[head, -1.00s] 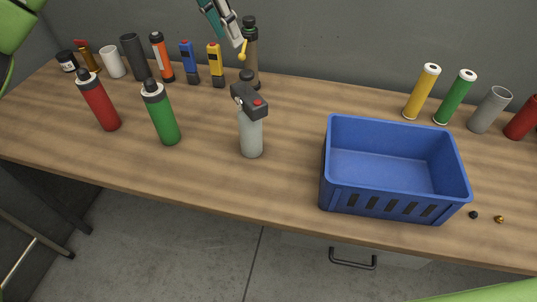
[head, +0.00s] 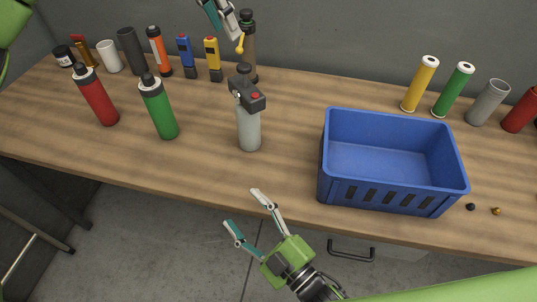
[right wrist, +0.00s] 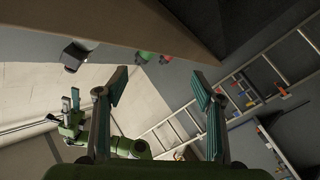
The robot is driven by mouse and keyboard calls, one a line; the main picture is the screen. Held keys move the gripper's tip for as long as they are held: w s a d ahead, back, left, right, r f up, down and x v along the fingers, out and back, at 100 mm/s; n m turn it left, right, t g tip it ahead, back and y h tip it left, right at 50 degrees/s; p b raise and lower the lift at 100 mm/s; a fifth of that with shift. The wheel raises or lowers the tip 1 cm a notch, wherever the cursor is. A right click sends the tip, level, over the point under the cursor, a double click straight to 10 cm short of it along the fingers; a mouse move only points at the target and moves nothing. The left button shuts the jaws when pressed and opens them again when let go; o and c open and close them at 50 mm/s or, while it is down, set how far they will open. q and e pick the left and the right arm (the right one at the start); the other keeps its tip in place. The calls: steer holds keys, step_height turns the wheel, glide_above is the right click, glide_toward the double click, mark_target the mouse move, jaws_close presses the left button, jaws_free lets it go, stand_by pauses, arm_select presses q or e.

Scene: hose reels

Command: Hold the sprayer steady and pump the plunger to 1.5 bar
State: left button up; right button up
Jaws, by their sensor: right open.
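The sprayer (head: 248,128) stands upright near the middle of the table, with a pale grey bottle, a dark head and a red button. A black knob (head: 243,69) shows at the top behind the head. My left gripper (head: 232,30) hangs above and behind it, partly cut off by the top edge; its fingers look apart and empty. My right gripper (head: 243,207) is open and empty, in front of the table edge and nearer than the sprayer. The right wrist view shows its spread fingers (right wrist: 160,85), with the sprayer (right wrist: 75,56) beyond them at the upper left.
A blue crate (head: 395,190) stands right of the sprayer. A green bottle (head: 158,108) and a red bottle (head: 97,97) stand left. The table directly before the sprayer is clear.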

mark_target(252, 124)
steer(key=w+d+r+m+t+h, duration=0.3)
steer(key=w+d+r+m+h, duration=0.1)
steer(key=w+r+m, duration=0.5)
steer(key=w, duration=0.4)
steer(key=w+a+m+h, duration=0.1)
steer(key=w, duration=0.4)
steer(key=w+a+m+g, duration=0.1)
steer(key=w, duration=0.3)
steer(key=shift+w+f+h, duration=0.3)
steer(key=shift+w+h, duration=0.1)
arm_select(q)
steer(key=shift+w, duration=0.1)
arm_select(e)
steer(key=c, duration=1.5)
arm_select(q)
steer(key=shift+c, duration=0.4)
arm_select(e)
steer(key=shift+c, duration=0.2)
arm_select(q)
jaws_close()
